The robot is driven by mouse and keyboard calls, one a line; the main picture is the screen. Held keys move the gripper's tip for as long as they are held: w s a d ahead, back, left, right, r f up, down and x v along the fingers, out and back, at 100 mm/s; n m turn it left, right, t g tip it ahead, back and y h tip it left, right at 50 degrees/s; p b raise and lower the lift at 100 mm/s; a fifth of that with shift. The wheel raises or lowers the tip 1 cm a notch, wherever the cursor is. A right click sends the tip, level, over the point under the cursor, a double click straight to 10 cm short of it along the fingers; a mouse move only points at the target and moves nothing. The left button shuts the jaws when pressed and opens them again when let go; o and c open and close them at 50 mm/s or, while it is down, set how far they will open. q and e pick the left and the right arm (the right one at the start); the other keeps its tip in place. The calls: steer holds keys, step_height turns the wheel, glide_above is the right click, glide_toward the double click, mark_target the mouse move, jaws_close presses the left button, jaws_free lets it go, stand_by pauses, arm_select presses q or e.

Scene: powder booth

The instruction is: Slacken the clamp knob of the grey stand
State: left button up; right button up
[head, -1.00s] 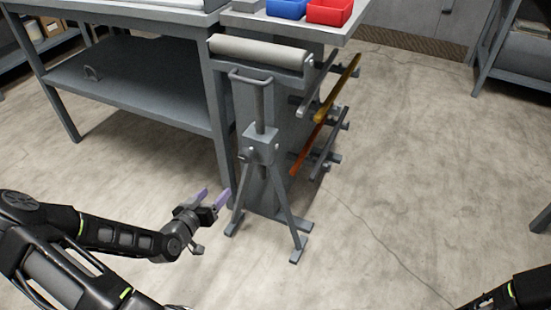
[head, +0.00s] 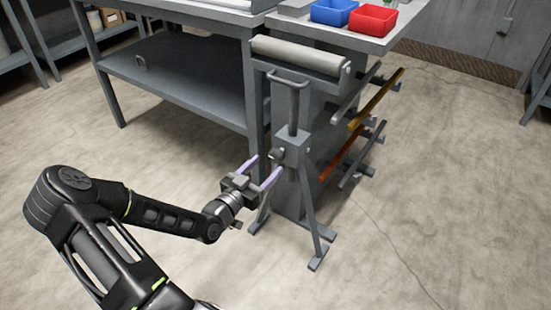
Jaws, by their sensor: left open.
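The grey stand (head: 298,148) stands upright on splayed legs on the floor, with a roller (head: 298,54) across its top. Its clamp knob (head: 275,154) is a small dark piece on the left side of the clamp block. My left gripper (head: 262,166) is open, with its two purple fingers pointing at the clamp block. The knob appears between or just beyond the fingertips; I cannot tell whether they touch it. My right gripper is out of view.
A grey workbench (head: 180,85) with a lower shelf stands behind at left. A side table (head: 390,42) carries a blue bin (head: 333,12) and a red bin (head: 373,19). Rack arms with yellow and orange bars (head: 340,158) stick out right of the stand. The floor at right is clear.

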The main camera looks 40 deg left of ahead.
mark_target(274, 159)
arm_select(q)
steer(key=w+b, duration=0.1)
steer(key=w, duration=0.4)
steer(key=shift+w, duration=0.35)
steer(key=shift+c, duration=0.4)
steer(key=c, duration=1.3)
